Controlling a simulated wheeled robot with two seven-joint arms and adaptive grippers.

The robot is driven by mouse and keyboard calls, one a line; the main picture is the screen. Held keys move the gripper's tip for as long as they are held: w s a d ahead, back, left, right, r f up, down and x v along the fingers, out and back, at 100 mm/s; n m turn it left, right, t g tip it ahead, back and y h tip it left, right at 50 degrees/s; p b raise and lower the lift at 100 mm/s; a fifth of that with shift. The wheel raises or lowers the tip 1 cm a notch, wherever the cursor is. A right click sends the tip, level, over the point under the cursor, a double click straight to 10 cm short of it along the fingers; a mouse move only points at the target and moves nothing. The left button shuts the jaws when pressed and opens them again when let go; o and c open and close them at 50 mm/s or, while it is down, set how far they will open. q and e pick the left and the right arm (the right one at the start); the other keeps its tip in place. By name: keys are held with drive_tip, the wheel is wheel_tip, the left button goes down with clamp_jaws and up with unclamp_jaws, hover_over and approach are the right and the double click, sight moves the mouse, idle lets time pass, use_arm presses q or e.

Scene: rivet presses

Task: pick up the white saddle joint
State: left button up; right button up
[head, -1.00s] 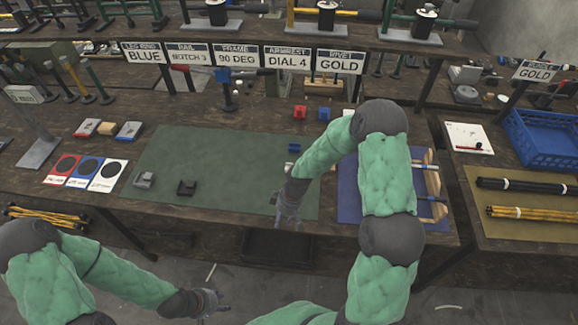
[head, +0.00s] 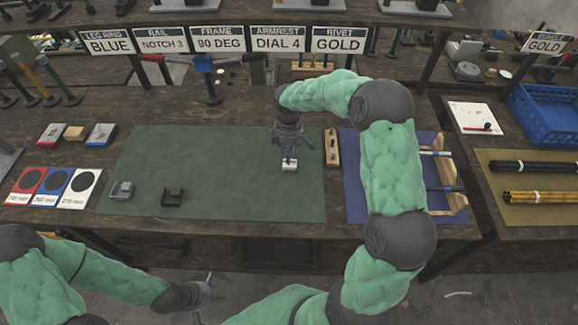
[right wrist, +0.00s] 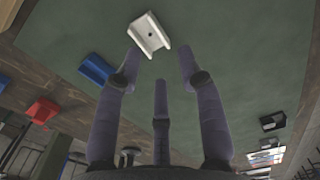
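The white saddle joint (head: 289,166) lies on the green mat (head: 225,150), toward its right side. My right gripper (head: 289,152) is right over it, pointing down. In the right wrist view the white joint (right wrist: 149,36) shows whole, just beyond the fingertips. The three fingers of the right gripper (right wrist: 160,62) are spread, with nothing between them. I cannot tell if any finger touches the joint. My left gripper (head: 205,296) is low at the front, away from the mat; its finger opening is unclear.
A grey joint (head: 122,192) and a black joint (head: 172,198) sit on the mat's left. Blue (right wrist: 97,69) and red (right wrist: 42,111) joints show in the right wrist view. A wooden rack (head: 333,148) stands right of the mat. The mat's middle is clear.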

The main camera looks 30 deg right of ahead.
sight(289, 169)
wheel_tip(289, 169, down, 2)
drive_tip(key=shift+f, duration=0.15)
drive_tip(key=shift+f+b, duration=1.1)
drive_tip(key=shift+f, duration=1.5)
clamp_jaws()
